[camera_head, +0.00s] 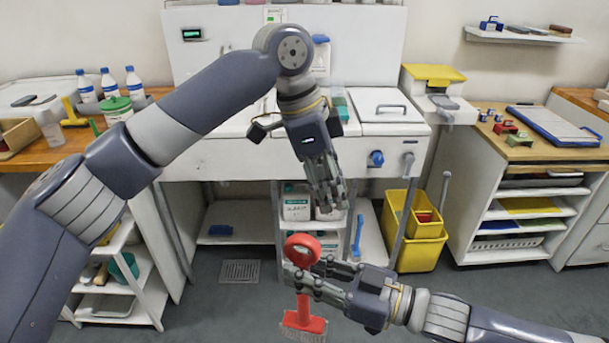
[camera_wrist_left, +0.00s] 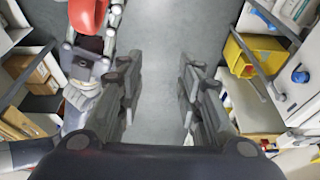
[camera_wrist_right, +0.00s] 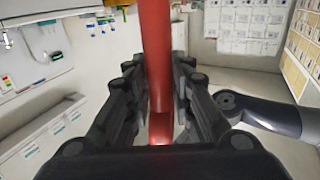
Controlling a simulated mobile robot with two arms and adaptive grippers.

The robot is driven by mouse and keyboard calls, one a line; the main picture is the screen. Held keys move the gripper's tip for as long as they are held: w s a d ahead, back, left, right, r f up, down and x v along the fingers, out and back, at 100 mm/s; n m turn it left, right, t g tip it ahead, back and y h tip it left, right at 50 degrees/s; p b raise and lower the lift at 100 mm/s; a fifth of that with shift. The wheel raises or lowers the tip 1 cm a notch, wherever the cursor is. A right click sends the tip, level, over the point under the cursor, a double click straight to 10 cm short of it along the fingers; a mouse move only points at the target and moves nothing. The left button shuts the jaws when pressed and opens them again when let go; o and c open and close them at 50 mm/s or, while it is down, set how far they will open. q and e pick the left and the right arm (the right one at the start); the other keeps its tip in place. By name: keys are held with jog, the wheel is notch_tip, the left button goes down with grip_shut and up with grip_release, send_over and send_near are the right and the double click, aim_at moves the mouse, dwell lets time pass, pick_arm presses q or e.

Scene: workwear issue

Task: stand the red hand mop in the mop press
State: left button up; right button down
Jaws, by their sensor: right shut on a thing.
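The red hand mop (camera_head: 304,322) is held over the floor in front of the long bench, its fringed end down and a round red top above the fingers. My right gripper (camera_head: 302,279) is shut on its red shaft, which also fills the middle of the right wrist view (camera_wrist_right: 156,50). My left gripper (camera_head: 333,205) is open and empty, above and right of the mop's top; its fingers stand apart in the left wrist view (camera_wrist_left: 158,95). The yellow bucket, seemingly the mop press (camera_head: 428,255), stands on the floor right of both grippers, with something red inside. It also shows in the left wrist view (camera_wrist_left: 250,58).
The white bench (camera_head: 235,160) has shelves with bottles and a blue brush (camera_head: 358,235) below. An open shelf unit (camera_head: 520,210) stands right of the bucket, and a white shelf trolley (camera_head: 125,300) at left. A drain grate (camera_head: 240,271) lies in the floor; the floor between is clear.

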aim_at(304, 237)
pick_arm(q)
jog(key=s+a+r+m+y, duration=0.3)
jog(key=s+a+r+y, duration=0.15)
jog(key=s+r, duration=0.3)
jog(key=shift+h, duration=0.45)
notch_tip(304, 237, down, 12)
jog(key=shift+a, duration=0.1)
pick_arm(e)
jog(key=shift+r, duration=0.1)
pick_arm(q)
jog(key=shift+c, duration=0.3)
grip_shut()
pick_arm(e)
jog(key=c, duration=1.3)
grip_release()
